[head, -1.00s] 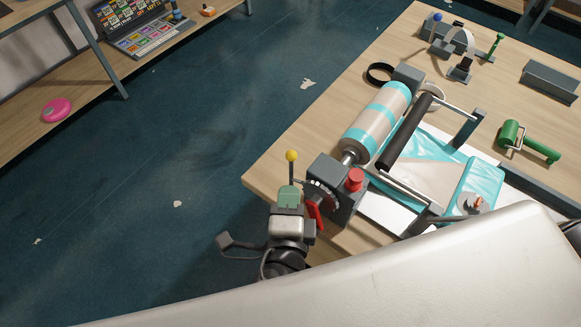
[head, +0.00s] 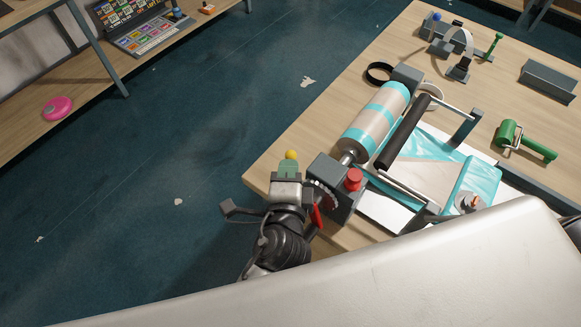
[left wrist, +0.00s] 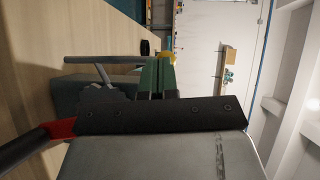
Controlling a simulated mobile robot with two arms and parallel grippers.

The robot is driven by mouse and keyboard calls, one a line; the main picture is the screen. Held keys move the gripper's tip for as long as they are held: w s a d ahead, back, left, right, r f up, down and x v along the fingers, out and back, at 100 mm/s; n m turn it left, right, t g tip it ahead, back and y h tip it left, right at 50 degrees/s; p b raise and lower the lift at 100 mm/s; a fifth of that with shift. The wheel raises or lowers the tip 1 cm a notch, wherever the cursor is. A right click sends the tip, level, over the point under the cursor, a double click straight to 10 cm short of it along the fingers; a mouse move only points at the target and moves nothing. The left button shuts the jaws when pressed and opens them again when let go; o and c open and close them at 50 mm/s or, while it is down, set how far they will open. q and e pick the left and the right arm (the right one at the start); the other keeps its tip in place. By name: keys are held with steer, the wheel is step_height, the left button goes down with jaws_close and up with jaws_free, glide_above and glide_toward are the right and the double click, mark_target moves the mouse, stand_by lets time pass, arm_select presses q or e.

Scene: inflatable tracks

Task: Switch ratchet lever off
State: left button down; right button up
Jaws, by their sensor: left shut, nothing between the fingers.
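A dark grey block (head: 335,190) at the near left corner of the table bears a curved white-marked scale and a red knob (head: 353,179). A yellow ball knob (head: 291,154) stands beside the block; its stalk is hidden behind my gripper. A red lever piece (head: 317,214) hangs on the block's near left side; a red piece with a black bar (left wrist: 60,128) shows in the left wrist view. I cannot tell which is the ratchet lever. My left gripper (head: 288,166) is shut and empty, its green fingers just in front of the yellow knob. Whether they touch is unclear.
A striped roll (head: 376,124) and a black roller (head: 404,132) extend behind the block, with teal and beige film (head: 440,165) beside them. A green hand roller (head: 524,141) lies at right. My white body covers the bottom. Open floor lies left.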

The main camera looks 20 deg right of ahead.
arm_select(q)
steer(key=w+a+f+p, duration=0.1)
steer(key=w+a+p, duration=0.2)
steer(key=w+a, duration=0.1)
steer(key=shift+w+a+n+g+p, duration=0.3)
steer(key=shift+w+n+p, duration=0.1)
steer(key=shift+w, duration=0.5)
